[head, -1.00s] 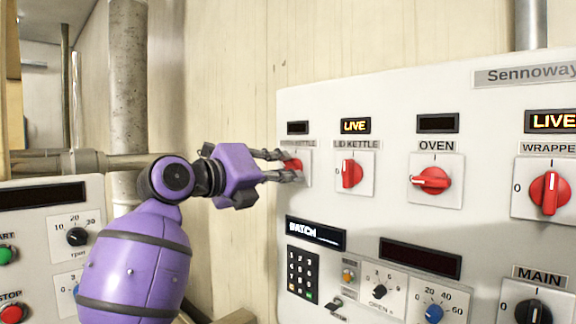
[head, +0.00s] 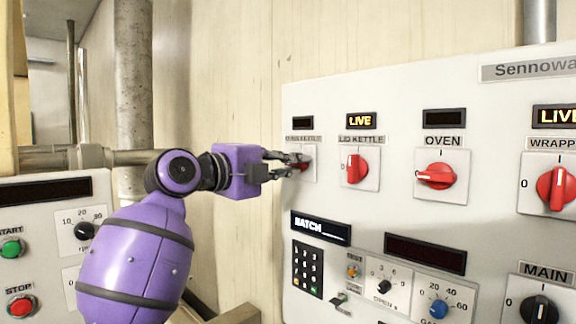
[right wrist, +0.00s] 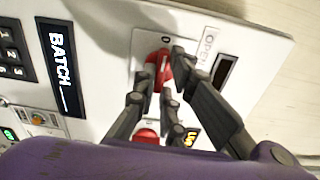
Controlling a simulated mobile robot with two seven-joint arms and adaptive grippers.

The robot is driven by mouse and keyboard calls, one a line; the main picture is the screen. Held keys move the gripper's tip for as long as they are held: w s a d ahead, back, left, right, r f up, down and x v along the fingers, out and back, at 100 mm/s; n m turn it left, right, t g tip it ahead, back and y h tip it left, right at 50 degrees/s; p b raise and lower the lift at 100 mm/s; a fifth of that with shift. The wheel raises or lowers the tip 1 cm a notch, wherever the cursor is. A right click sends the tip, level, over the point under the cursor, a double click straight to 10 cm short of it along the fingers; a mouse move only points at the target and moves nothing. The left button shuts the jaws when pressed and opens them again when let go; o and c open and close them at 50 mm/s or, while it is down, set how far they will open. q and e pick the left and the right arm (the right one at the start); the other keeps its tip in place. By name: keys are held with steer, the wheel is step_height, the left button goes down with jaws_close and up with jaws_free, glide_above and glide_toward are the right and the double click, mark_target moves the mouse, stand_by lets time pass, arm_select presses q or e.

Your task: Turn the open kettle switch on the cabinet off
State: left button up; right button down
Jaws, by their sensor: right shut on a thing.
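The open kettle switch, a red rotary knob (head: 305,164) on a white square plate, is at the left end of the upper row on the cabinet (head: 465,215). The small display (head: 303,123) above it is dark. My right gripper (head: 298,163) has its fingers shut on the knob and partly covers it in the head view. In the right wrist view the fingers lie on both sides of the red knob (right wrist: 158,66), near a "0" mark. The knob's exact angle is hard to read. My left gripper is not in view.
To the right are the lid kettle switch (head: 355,168) under a lit LIVE display (head: 360,121), the oven switch (head: 436,176) and the wrapper switch (head: 556,188). A keypad (head: 308,270) sits below. Another panel (head: 45,235) with buttons stands at the left.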

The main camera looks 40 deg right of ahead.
steer(key=shift+n, duration=0.3)
steer(key=c, duration=1.8)
jaws_free()
steer(key=a, duration=0.8)
steer(key=s+a, duration=0.1)
steer(key=a, duration=0.3)
